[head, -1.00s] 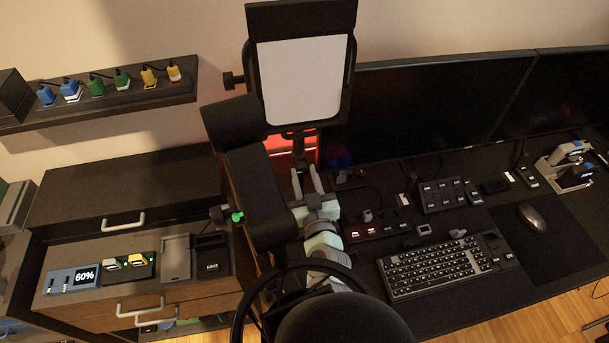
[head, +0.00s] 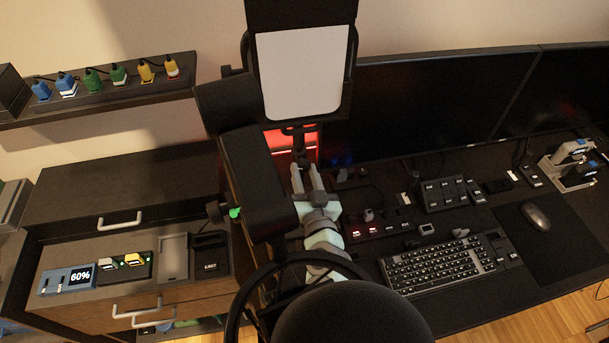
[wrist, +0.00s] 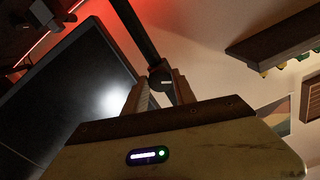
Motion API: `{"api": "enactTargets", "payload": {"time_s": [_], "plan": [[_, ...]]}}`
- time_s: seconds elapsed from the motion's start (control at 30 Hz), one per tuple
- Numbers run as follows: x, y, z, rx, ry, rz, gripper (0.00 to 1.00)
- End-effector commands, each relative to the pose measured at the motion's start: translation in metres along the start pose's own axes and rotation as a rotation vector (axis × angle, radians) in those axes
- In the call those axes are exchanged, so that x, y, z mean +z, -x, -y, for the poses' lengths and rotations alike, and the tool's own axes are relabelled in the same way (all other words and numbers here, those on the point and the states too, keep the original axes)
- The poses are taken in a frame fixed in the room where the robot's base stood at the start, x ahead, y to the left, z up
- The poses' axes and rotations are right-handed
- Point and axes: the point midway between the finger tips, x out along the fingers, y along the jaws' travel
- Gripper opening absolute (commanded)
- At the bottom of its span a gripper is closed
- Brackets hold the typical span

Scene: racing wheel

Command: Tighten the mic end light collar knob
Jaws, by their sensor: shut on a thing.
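A light with a white panel (head: 300,75) in a dark frame stands upright at the top middle of the head view. A thin dark stem (head: 299,142) runs down from it towards my gripper (head: 306,170). In the wrist view my gripper (wrist: 159,88) is shut on a small dark round knob (wrist: 162,78) with a pale mark on its face. The knob sits at the lower end of a dark pole (wrist: 133,28), between the two fingers. In the head view the fingertips meet the stem's foot, and the knob is too small to make out there.
A large dark rounded thing (head: 345,315), probably the microphone, fills the bottom middle. Dark monitors (head: 425,105) stand behind the keyboard (head: 440,265) on the right. A drawer unit with chargers (head: 120,265) is on the left. A shelf (head: 110,102) crosses the wall.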

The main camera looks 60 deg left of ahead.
Motion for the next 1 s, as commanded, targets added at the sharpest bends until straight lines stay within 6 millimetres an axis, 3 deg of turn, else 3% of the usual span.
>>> {"api": "enactTargets", "payload": {"time_s": [0.6,1.0], "plan": [[-0.0023,0.0002,0.0012,0.0,-0.592,0.0,0.0],[-0.0036,0.0003,0.0008,0.0,-0.896,-0.002,0.0]]}}
